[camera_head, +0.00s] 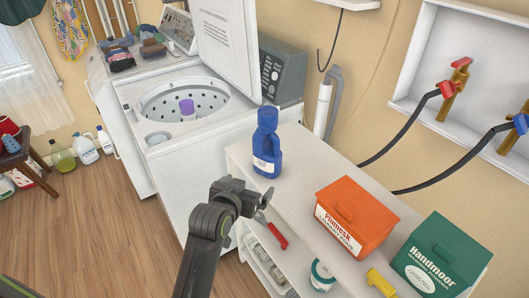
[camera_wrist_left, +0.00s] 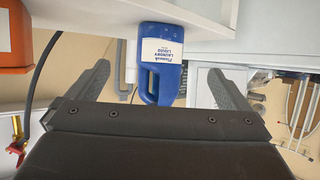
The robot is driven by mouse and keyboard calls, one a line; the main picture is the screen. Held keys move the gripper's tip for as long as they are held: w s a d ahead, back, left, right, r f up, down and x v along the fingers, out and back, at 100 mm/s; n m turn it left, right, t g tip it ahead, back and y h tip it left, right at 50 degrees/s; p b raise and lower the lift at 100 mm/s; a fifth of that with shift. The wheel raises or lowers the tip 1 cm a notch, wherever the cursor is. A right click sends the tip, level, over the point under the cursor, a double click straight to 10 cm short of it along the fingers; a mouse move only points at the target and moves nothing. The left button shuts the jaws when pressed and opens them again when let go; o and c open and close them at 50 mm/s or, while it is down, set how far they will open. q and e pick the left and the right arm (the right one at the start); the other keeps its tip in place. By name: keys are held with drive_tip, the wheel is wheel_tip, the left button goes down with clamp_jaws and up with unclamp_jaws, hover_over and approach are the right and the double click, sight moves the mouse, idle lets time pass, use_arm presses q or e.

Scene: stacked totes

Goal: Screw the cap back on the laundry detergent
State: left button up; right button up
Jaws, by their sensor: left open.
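The blue laundry detergent bottle (camera_head: 267,150) stands upright on the white shelf top, near its left end, with a white label facing forward. My left gripper (camera_head: 262,208) is open and empty, in front of the shelf and apart from the bottle. No separate cap can be made out. My right gripper is out of view.
An orange box (camera_head: 355,215) and a green box (camera_head: 440,255) stand to the right on the shelf unit. The open washer (camera_head: 160,125) stands left. Shelf space right of the bottle is clear.

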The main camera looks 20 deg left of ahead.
sight(265, 163)
use_arm(q)
wheel_tip(265, 163, up, 3)
drive_tip(key=shift+s+d+f+t, duration=0.1)
drive_tip(key=shift+d+f+t, duration=0.1)
drive_tip(key=shift+t, duration=0.1)
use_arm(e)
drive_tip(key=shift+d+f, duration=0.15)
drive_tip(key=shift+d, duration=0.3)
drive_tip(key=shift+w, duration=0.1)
use_arm(q)
drive_tip(key=x, duration=1.2)
drive_tip(key=shift+f+p, duration=0.1)
drive_tip(key=shift+p, duration=0.3)
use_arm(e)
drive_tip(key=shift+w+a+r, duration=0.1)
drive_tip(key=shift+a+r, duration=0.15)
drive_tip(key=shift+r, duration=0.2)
